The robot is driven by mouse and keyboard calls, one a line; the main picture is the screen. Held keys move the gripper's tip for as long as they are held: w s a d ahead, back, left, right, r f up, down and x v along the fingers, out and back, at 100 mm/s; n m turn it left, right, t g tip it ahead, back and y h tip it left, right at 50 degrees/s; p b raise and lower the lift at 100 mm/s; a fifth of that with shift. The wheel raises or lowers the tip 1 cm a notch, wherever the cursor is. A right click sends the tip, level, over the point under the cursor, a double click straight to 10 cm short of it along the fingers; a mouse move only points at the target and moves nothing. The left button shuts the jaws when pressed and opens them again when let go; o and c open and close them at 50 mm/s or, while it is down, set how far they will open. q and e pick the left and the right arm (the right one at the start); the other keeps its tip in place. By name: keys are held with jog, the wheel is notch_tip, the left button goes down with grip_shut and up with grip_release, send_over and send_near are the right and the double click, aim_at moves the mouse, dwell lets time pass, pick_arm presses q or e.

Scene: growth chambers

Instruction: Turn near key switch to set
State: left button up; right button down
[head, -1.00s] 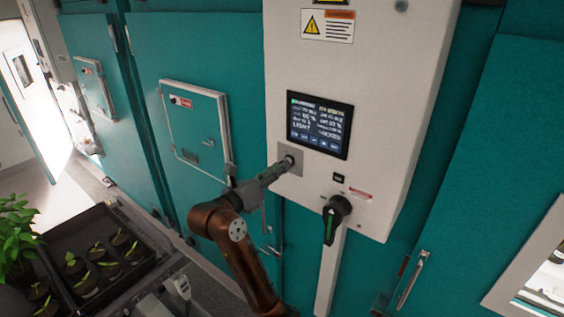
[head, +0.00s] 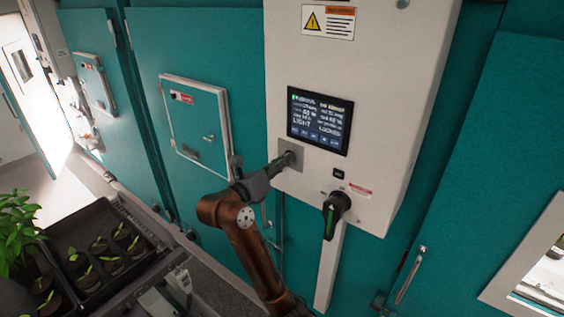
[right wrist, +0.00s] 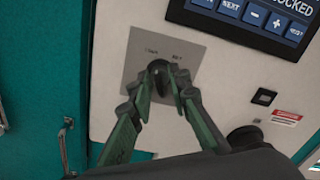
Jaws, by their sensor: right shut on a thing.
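The near key switch is a dark knob (right wrist: 157,74) on a grey square plate (right wrist: 183,54) below the screen of the white control box. The plate has two small labels; the right one seems to read SET, the left is too blurred to be sure. My right gripper (right wrist: 160,88) is shut on the knob, one finger on each side. In the head view my right gripper (head: 284,164) reaches the plate (head: 297,150) from the left and hides most of the knob. My left gripper is not in view.
The screen (head: 319,122) above the switch is lit and shows LOCKED. A black rotary handle (head: 335,209) sticks out below right. A teal door hatch (head: 196,125) is to the left. A black tray (head: 61,223) with several seedling pots stands at lower left.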

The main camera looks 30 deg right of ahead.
jog(key=shift+f+m+b, duration=0.15)
jog(key=shift+m+b, duration=0.25)
jog(key=shift+b, duration=0.3)
jog(key=m+b, duration=0.7)
jog(key=b, duration=0.1)
jog(key=shift+b, duration=0.4)
jog(key=shift+m+b, duration=1.55)
jog(key=shift+m, duration=0.45)
jog(key=c, duration=2.2)
grip_release()
jog(key=shift+r, duration=0.2)
jog(key=shift+o, duration=0.2)
